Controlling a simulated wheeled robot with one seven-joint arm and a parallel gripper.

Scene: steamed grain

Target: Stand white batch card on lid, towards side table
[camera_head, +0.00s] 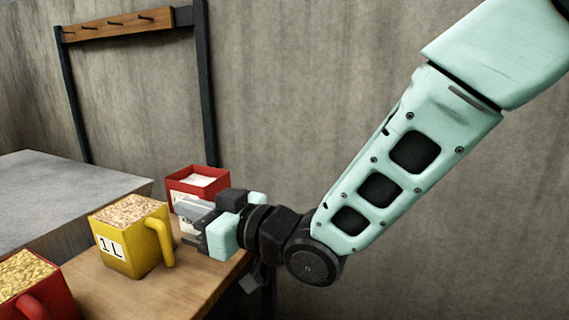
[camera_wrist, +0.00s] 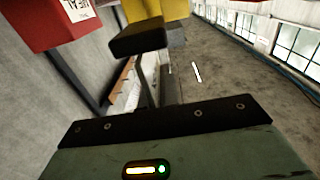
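My gripper (camera_head: 192,218) points left over the right end of the wooden table, in front of the red box and right of the yellow measure. Whether its fingers are apart or closed, or hold anything, is unclear. In the wrist view a dark finger part (camera_wrist: 138,38) stands near the top middle. I cannot make out a white batch card or a lid for certain; the gripper covers part of that spot. A grey-topped table (camera_head: 60,195), possibly the side table, stands at the left.
A yellow measure marked 1L (camera_head: 112,250), full of grain, stands on the wooden table (camera_head: 160,292). A red measure with yellow grain (camera_head: 28,285) is at the lower left. A red box with white contents (camera_head: 185,178) stands close behind my gripper. A dark frame with a peg rail (camera_head: 115,24) is behind.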

